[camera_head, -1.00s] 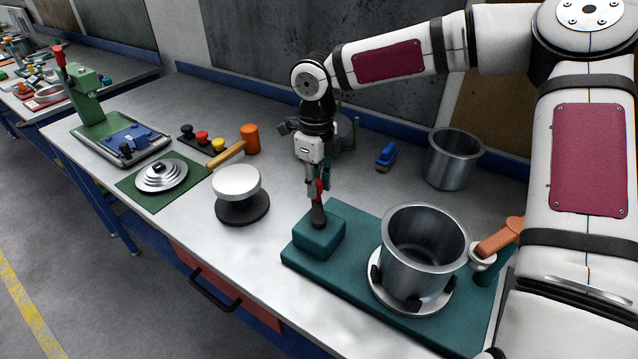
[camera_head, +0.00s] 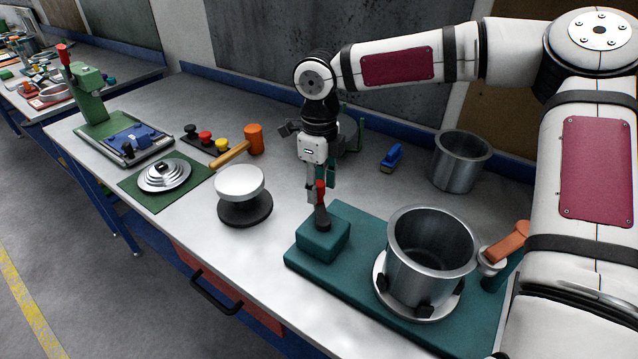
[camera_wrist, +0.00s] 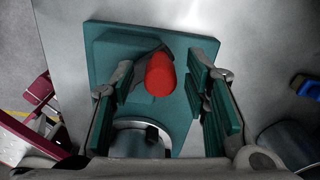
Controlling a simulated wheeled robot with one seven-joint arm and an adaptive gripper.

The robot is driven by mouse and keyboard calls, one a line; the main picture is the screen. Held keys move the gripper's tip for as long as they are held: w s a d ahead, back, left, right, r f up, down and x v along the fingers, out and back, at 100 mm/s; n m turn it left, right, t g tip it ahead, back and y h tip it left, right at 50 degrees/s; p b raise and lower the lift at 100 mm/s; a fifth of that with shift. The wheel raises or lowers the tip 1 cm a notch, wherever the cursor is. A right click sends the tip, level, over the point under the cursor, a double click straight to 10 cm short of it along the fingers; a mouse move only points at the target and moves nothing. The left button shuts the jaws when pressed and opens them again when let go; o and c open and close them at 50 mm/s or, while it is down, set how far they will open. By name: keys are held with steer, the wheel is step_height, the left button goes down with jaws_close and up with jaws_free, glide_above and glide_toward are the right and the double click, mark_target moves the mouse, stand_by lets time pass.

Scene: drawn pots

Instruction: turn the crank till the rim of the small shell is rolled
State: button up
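A steel shell (camera_head: 430,250) stands upright on the round chuck (camera_head: 447,308) of a teal machine base (camera_head: 350,291), its open rim upward. The rim looks plain in the head view. A crank with a dark lever and red knob (camera_head: 320,189) rises from the block at the base's left end. My gripper (camera_head: 319,182) points down over that knob. In the wrist view the red knob (camera_wrist: 160,75) lies between the two green-padded fingers of my gripper (camera_wrist: 164,88), with a gap on each side, so they are open. The shell is mostly hidden there.
An orange-handled lever (camera_head: 506,242) with a steel roller stands right of the shell. A second steel pot (camera_head: 460,160) and a blue brush (camera_head: 391,158) are behind. A white-topped stand (camera_head: 240,183) and a mallet (camera_head: 253,139) are left. Bare bench lies between.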

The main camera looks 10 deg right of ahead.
step_height(320, 180, up, 12)
stand_by(0.6)
